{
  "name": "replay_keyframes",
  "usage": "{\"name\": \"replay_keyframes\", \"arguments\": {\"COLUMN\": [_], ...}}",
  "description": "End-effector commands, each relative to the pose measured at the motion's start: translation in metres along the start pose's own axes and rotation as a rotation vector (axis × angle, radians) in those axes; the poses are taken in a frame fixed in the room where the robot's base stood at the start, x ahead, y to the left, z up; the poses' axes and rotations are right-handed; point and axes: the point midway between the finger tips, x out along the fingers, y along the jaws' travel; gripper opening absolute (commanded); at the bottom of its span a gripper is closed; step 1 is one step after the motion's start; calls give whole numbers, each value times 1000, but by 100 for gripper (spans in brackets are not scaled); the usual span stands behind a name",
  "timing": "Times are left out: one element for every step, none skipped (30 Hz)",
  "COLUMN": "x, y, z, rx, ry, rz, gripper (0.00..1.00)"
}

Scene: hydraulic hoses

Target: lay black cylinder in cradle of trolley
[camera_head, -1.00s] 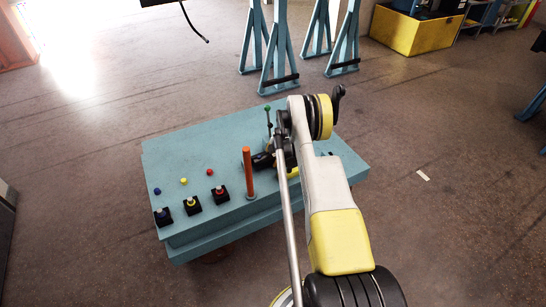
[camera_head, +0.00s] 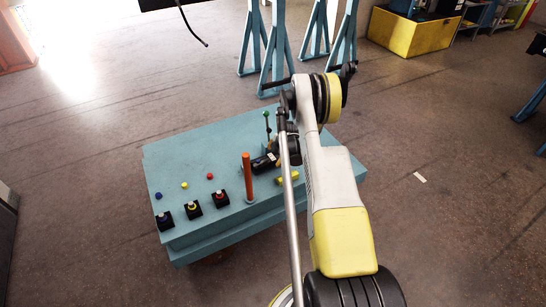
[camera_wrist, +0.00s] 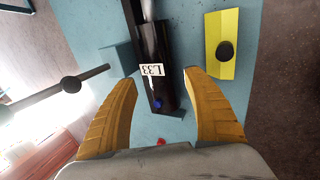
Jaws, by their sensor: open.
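The black cylinder (camera_head: 264,163) lies on the blue trolley (camera_head: 190,149), beside the upright orange post. In the wrist view the black cylinder (camera_wrist: 150,50) has a white label reading L33 and a blue spot near its close end. A blue block (camera_wrist: 119,58), which may be part of the cradle, stands against its left side; how the cylinder rests in the cradle is not clear. My gripper (camera_wrist: 160,76) is open, with yellow fingers apart on either side of the cylinder's near end and no visible contact. In the head view the arm hides most of the gripper.
The orange post (camera_head: 248,177) stands close to the cylinder. A green-tipped lever (camera_head: 266,122) and a yellow piece (camera_wrist: 224,40) with a black knob are nearby. Black blocks with coloured buttons (camera_head: 193,207) line the trolley's left front. Blue stands (camera_head: 275,55) are behind.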

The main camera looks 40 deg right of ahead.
Motion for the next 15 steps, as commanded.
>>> {"name": "replay_keyframes", "arguments": {"x": [-13, -18, -23, -27, -30, -33, -36, -39, -45, -51, -59, -72, -84, -98, -119], "y": [1, 1, 1, 1, 1, 0, 1, 2, 6, 10, 16, 25, 33, 42, 53], "z": [0, 0, 0, 0, 0, 0, 0, -1, -4, -8, -13, -21, -28, -38, -51], "rx": [1, 1, 1, 1, 1, 2, 3, 5, 12, 22, 35, 60, 82, 109, 150], "ry": [0, 0, 0, 0, 0, 0, 0, 0, 1, 2, 2, 3, 5, 6, 9], "rz": [0, 0, 0, 0, 0, 0, 0, 0, 1, 2, 3, 4, 6, 8, 12], "gripper": [60, 60, 60, 60, 60, 60, 60, 60, 60, 60, 60, 60, 60, 60, 60]}}
